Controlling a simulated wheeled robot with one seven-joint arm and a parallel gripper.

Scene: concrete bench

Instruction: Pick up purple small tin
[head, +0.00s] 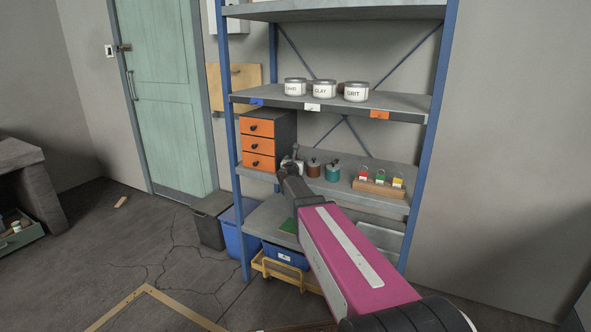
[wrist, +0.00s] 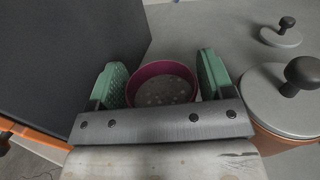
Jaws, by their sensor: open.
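The purple small tin (wrist: 162,88) stands without a lid on the grey shelf in the wrist view, its speckled inside showing from above. My gripper (wrist: 160,80) is open, with one green finger pad on each side of the tin. I cannot tell whether either pad touches it. In the head view my gripper (head: 291,165) is at the middle shelf beside the orange drawers, and I cannot make out the tin there.
A dark cabinet with orange drawers (head: 259,143) stands close on the left. A brown lidded tin (head: 313,169) is close on the right, with a teal one (head: 332,172) beyond it. A wooden block with padlocks (head: 380,187) sits farther right. A shelf with labelled tins (head: 323,90) is above.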

